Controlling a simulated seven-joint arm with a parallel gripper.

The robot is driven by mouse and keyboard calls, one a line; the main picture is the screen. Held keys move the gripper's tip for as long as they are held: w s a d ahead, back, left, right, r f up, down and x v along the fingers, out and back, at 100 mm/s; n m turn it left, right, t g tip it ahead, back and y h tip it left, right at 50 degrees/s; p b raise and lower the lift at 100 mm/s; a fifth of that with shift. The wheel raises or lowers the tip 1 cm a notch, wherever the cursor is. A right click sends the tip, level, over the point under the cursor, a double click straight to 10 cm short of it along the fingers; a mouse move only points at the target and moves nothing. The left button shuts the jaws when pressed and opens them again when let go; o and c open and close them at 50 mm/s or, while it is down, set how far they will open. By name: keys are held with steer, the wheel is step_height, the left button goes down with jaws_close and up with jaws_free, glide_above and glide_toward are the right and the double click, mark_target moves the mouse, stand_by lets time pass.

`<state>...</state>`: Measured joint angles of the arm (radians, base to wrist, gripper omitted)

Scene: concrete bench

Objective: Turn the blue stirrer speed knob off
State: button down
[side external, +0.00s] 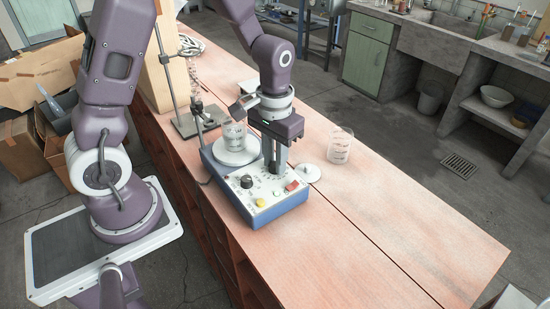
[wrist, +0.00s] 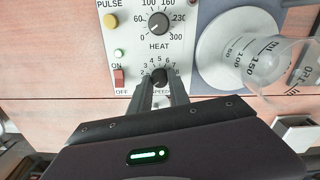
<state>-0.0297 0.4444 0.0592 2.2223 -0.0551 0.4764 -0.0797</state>
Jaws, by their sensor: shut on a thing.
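The blue stirrer (side external: 282,208) stands on the bench with a white sloping control panel. Its black speed knob (wrist: 159,75) sits in a dial of numbers, with the SPEED label partly covered by my fingers. My gripper (wrist: 158,83) points down at the panel and is shut on the speed knob, one finger on each side. In the side view my gripper (side external: 273,170) hides this knob. Where the knob's pointer stands is too small to tell. The larger black HEAT knob (wrist: 159,24) is clear of my fingers and also shows in the side view (side external: 247,181).
A beaker (wrist: 272,62) stands on the stirrer's round white plate (wrist: 208,68), close to my gripper. The red switch (wrist: 119,78) and yellow PULSE button (wrist: 110,20) are nearby. Another beaker (side external: 340,146) stands behind. The bench front (side external: 400,250) is clear.

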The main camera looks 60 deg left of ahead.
steer(key=c, duration=1.2)
jaws_free()
steer(key=shift+c, duration=0.2)
step_height(320, 180, up, 7)
steer(key=shift+r, duration=0.1)
steer(key=s+d+r+m+t, duration=0.1)
steer(key=s+r+t, duration=0.1)
steer(key=s+r, duration=0.3)
steer(key=s+d+r+m+t, duration=0.1)
steer(key=s+r+t, duration=0.2)
steer(key=s+r, duration=0.3)
steer(key=s, duration=0.5)
steer(key=shift+s+d+r+t, duration=0.15)
steer(key=shift+s+r+t, duration=0.05)
steer(key=shift+r+t, duration=0.1)
